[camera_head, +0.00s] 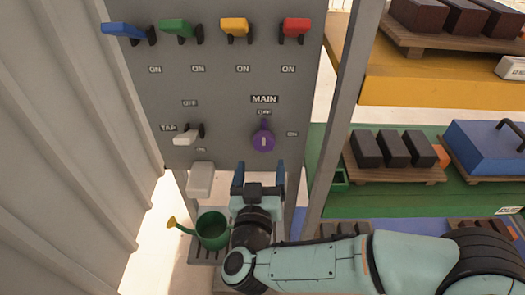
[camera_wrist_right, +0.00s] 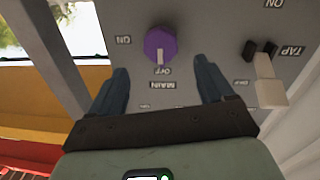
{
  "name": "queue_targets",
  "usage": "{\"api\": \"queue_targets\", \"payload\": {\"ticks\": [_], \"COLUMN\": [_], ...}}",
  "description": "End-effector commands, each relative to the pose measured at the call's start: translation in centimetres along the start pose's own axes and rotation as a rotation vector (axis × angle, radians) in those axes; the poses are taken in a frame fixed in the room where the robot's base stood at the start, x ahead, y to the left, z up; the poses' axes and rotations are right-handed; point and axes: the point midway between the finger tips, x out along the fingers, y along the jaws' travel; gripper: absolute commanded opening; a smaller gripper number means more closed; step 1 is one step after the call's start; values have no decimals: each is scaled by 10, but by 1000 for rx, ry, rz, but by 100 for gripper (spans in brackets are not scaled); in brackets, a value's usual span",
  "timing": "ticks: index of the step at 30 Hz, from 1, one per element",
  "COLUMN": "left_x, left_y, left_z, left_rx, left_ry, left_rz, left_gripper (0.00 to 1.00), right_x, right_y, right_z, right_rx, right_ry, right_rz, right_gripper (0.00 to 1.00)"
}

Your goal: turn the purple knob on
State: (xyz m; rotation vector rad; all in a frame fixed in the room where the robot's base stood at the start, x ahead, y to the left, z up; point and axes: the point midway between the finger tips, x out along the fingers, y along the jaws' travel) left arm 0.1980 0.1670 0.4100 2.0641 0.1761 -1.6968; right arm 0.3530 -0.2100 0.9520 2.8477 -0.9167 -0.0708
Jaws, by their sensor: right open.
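The purple knob (camera_head: 263,140) sits on the grey panel (camera_head: 225,100) under the MAIN label. Its white mark points to OFF in the right wrist view, where the knob (camera_wrist_right: 160,43) appears upside down. An ON label stands to the knob's right in the head view. My right gripper (camera_head: 259,178) is open and empty, just below the knob in the head view. In the right wrist view its two blue fingers (camera_wrist_right: 163,72) are spread wide, with the knob beyond their tips and not touched. My left gripper is not in view.
Blue, green, yellow and red levers (camera_head: 296,27) line the panel's top. A white tap lever (camera_head: 187,135) is left of the knob, above a white spout (camera_head: 200,180) and a green watering can (camera_head: 212,230). Shelves (camera_head: 430,75) with dark blocks stand right, behind a grey post (camera_head: 345,110).

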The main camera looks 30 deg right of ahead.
Motion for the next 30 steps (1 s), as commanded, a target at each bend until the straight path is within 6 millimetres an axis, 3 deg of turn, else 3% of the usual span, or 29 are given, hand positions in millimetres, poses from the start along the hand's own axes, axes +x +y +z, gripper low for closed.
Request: {"api": "queue_targets", "payload": {"ticks": [3,9,15,23,28,30], "left_x": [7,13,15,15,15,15], "left_y": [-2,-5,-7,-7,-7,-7], "left_z": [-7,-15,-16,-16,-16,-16], "left_rx": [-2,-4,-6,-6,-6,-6], "left_ry": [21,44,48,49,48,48], "left_rz": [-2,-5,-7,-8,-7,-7], "left_gripper": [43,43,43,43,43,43], "right_x": [26,57,69,70,70,70], "right_y": [0,-1,0,0,0,0], "right_z": [2,2,1,1,1,1], "right_rx": [1,0,0,0,0,0], "right_ry": [-1,-1,-1,0,0,0], "right_rz": [4,0,0,-1,-1,-1], "right_gripper": [81,81,81,81,29,25]}}
